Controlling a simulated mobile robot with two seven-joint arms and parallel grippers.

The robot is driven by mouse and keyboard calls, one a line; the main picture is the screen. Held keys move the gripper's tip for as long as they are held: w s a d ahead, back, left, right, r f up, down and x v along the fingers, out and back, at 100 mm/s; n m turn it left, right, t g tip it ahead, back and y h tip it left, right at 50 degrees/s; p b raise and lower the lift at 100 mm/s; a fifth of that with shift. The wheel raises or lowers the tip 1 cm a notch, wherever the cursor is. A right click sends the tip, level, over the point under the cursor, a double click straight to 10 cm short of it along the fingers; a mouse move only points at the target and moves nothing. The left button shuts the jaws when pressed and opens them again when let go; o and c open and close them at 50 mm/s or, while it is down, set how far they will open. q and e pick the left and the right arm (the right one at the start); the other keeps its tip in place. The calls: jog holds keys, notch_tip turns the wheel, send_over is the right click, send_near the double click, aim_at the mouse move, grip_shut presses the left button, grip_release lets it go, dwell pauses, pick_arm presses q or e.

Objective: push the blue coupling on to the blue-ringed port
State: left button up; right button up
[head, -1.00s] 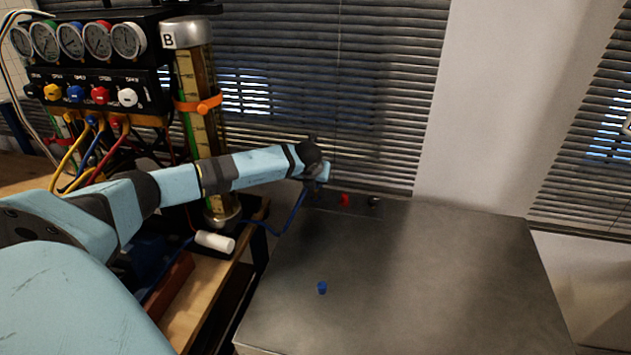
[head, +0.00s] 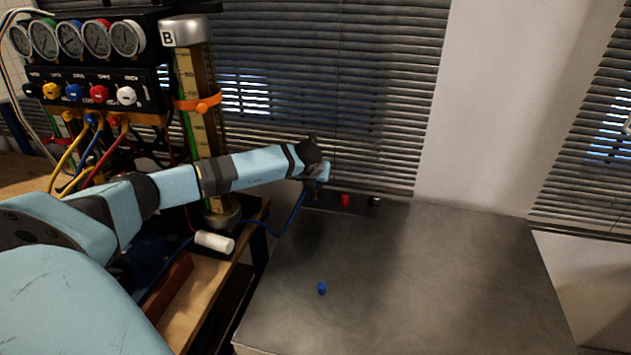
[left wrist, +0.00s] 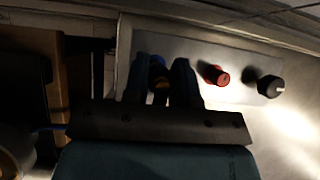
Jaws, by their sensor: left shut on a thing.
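My left gripper (head: 318,180) is at the back left of the grey table, low beside the port plate. In the left wrist view its fingers (left wrist: 162,85) are shut on the blue coupling (left wrist: 160,86), of which a small blue and yellowish part shows between them. A blue piece (left wrist: 157,62) shows just beyond it, apparently at the blue-ringed port. I cannot tell whether coupling and port touch or are joined. The blue hose (head: 292,214) hangs from the gripper to the left. My right gripper is not in view.
The plate (left wrist: 203,52) also carries a red-capped port (left wrist: 216,75) and a black one (left wrist: 270,86). A small blue cap (head: 321,288) lies on the grey table (head: 430,280), otherwise clear. A white cylinder (head: 214,241) lies on the wooden shelf beside the glass column (head: 203,140).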

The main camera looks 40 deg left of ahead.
aim_at(315, 192)
pick_arm(q)
jog(key=shift+f, duration=0.15)
jog(key=shift+f+b, duration=0.9)
jog(key=shift+f, duration=0.1)
jog(key=shift+f+b, duration=0.35)
jog(key=shift+b, duration=0.25)
dwell(0.3)
dwell(0.7)
jog(key=o, duration=1.3)
jog(key=shift+r, duration=0.1)
